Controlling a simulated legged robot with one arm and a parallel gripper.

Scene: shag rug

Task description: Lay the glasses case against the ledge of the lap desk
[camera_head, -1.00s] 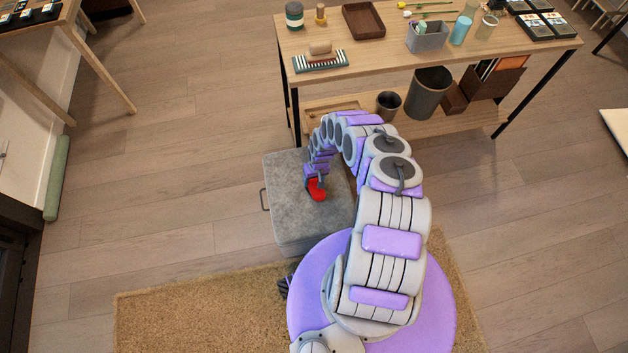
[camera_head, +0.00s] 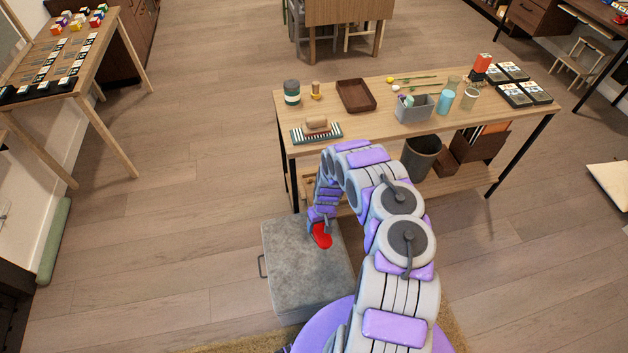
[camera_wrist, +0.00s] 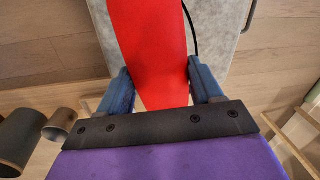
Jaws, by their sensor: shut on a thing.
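The glasses case is red and smooth with a rounded end, and my gripper (camera_head: 318,222) is shut on it. In the head view the case (camera_head: 322,236) shows over the far right part of a grey block. In the wrist view the case (camera_wrist: 155,45) runs up between the two blue fingers of my gripper (camera_wrist: 163,88), with its upper end out of frame. Grey surface lies behind it; the gap is hard to judge. I cannot make out a lap desk with a ledge for certain.
The grey block (camera_head: 300,275), with a dark side handle, stands on the floor. A wooden table (camera_head: 370,125) with a tray (camera_head: 356,95), a grey bin (camera_head: 414,110) and cups is just beyond. A pale flat thing (camera_head: 610,180) lies at far right.

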